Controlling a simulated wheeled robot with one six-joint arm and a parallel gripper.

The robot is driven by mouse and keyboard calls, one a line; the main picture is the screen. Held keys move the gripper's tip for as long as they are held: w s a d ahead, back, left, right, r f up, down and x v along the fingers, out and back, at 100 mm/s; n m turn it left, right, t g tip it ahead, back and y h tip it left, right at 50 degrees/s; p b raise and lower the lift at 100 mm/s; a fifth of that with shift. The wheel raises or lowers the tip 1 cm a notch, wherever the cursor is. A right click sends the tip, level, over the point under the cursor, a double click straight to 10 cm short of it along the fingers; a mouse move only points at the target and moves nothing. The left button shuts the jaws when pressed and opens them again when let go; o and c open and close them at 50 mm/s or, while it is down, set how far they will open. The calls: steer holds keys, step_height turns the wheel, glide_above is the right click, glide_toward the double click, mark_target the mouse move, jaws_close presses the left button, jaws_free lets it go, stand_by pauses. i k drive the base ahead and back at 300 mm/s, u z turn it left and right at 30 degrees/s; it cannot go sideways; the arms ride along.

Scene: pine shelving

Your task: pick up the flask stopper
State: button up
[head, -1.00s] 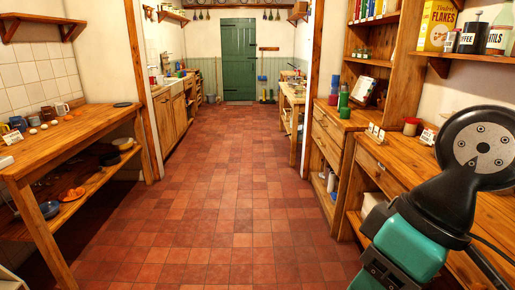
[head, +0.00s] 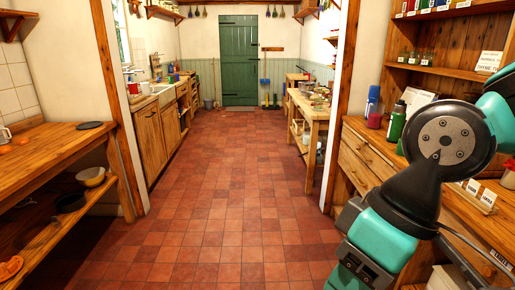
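I cannot make out a flask stopper in the head view. Two tall flask-like containers stand on the right-hand wooden counter: a blue one (head: 372,101) and a green one (head: 396,124) with a dark top. The green one stands close to my arm in the picture. A small dark red cup-like thing (head: 374,121) stands between them. Part of my arm fills the right side and hides some of the counter. My gripper is out of the picture.
The tiled floor (head: 225,190) is clear up to the green door (head: 239,62). A wooden bench (head: 50,150) with a lower shelf stands at left. A drawered counter (head: 362,160) stands at right. A worktable (head: 310,108) stands beyond the opening.

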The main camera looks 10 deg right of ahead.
mark_target(401, 102)
steer(key=z, duration=0.15)
steer(key=i, duration=2.05)
steer(key=z, duration=0.45)
steer(key=i, duration=1.3)
steer(key=z, duration=0.2)
